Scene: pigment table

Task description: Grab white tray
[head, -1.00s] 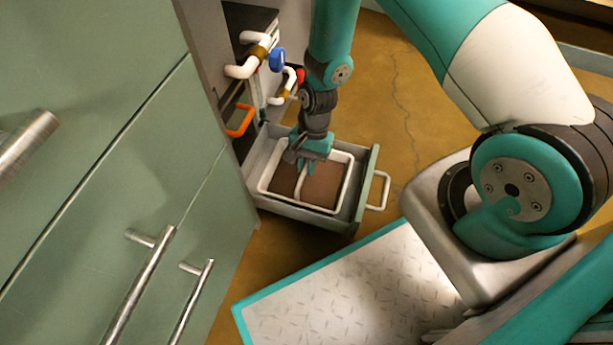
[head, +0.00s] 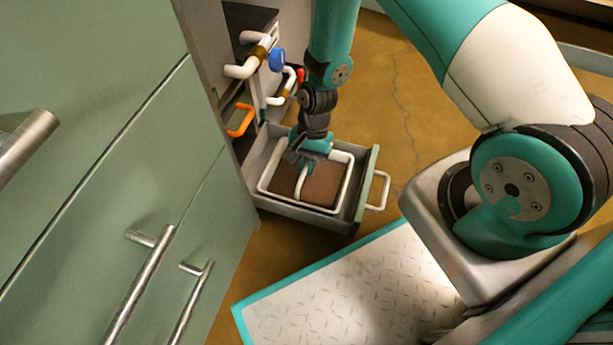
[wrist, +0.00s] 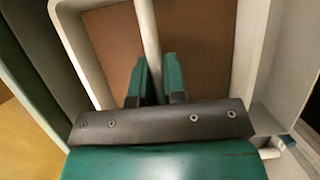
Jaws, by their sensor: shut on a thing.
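The white tray (head: 346,184) is a rounded rectangular frame with a brown floor and a white bar across its middle. It sits inside an open grey-green drawer (head: 366,195). My gripper (head: 306,162) points down over the tray. In the wrist view, my gripper (wrist: 153,82) has its teal fingers on both sides of the tray's middle bar (wrist: 148,35) and is shut on it. The white tray's rim (wrist: 247,45) runs along the right there. My gripper hides the near part of the bar in that view.
Green cabinet fronts with metal handles (head: 140,285) fill the left. White pipes (head: 243,70) with a blue valve knob (head: 277,60) and an orange handle (head: 240,120) are behind the drawer. The drawer's white handle (head: 381,190) faces right. Brown floor is open beyond it.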

